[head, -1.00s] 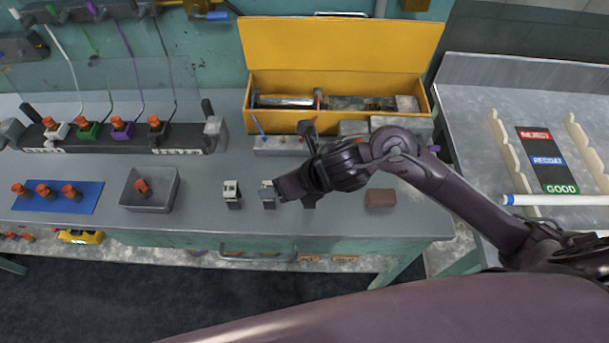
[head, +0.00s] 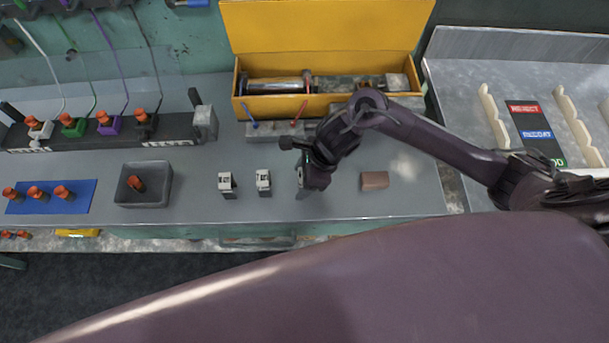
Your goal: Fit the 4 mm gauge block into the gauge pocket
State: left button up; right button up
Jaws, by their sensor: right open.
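Small pale gauge blocks with dark marks too small to read stand near the front of the bench: a left one (head: 227,184) and a middle one (head: 263,181). My right gripper (head: 303,181) is open, pointing down just right of the middle block. A pale piece shows between or behind its fingers; I cannot tell whether it is a third block or part of the gripper. Which block is the 4 mm one cannot be read. I cannot make out the gauge pocket. My left gripper is not in view.
A brown block (head: 374,181) lies right of the gripper. A grey holder (head: 262,132) with blue and red pens stands behind, before an open yellow toolbox (head: 240,108). Left are a grey bin (head: 146,197) and a blue mat (head: 86,204) with orange-topped parts. Bench between is clear.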

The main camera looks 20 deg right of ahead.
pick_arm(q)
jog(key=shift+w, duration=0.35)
pick_arm(e)
jog(key=shift+f, duration=0.2)
jog(key=c, duration=1.1)
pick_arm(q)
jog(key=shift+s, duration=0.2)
pick_arm(e)
jog(key=shift+r, duration=0.1)
jog(key=shift+w+a+r, duration=0.1)
jog(key=shift+r, duration=0.4)
notch_tip(320, 180, up, 9)
jog(key=shift+w+f+b, duration=0.1)
jog(key=shift+f+b, duration=0.1)
jog(key=shift+b, duration=0.45)
pick_arm(q)
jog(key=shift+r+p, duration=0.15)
jog(key=shift+p, duration=0.6)
pick_arm(e)
jog(key=shift+s+r, duration=0.2)
jog(key=shift+r, duration=4.9)
